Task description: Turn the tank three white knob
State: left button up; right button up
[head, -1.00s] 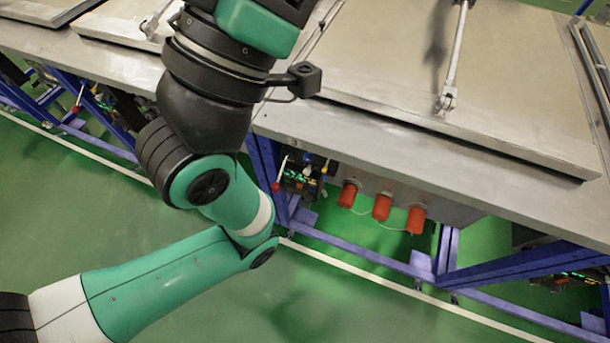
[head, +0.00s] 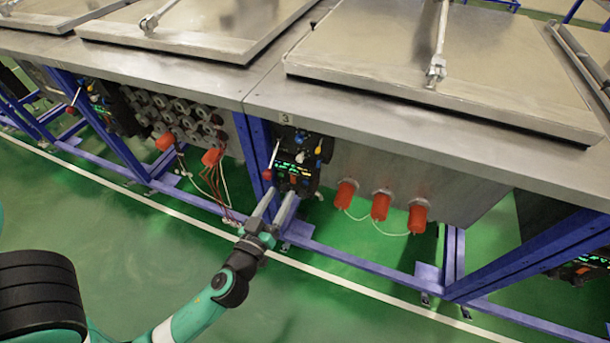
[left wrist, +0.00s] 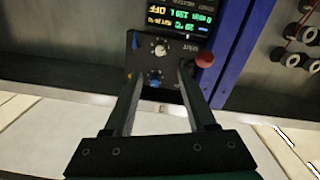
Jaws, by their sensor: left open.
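The tank three control box (head: 296,163) hangs under the table edge, below a "3" label (head: 285,118). In the left wrist view its panel shows upside down, with a pale white-silver knob (left wrist: 160,48) below the lit display (left wrist: 175,18). A second knob with blue on it (left wrist: 154,80) sits lower in the picture. My left gripper (head: 281,199) is open and empty in front of the box's lower part. In the left wrist view its fingers (left wrist: 160,76) spread either side of the second knob; contact cannot be told. My right gripper is not in view.
A red-ball lever (left wrist: 204,60) stands close by the right finger in the wrist view. A blue frame post (head: 254,160) is left of the box. Red caps (head: 380,206) with a white cord are to its right. The green floor in front is open.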

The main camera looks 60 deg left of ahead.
aim_at(299, 160)
pick_arm(q)
jog(key=p+x, duration=0.2)
jog(key=x, duration=1)
jog(key=shift+r, duration=0.1)
grip_shut()
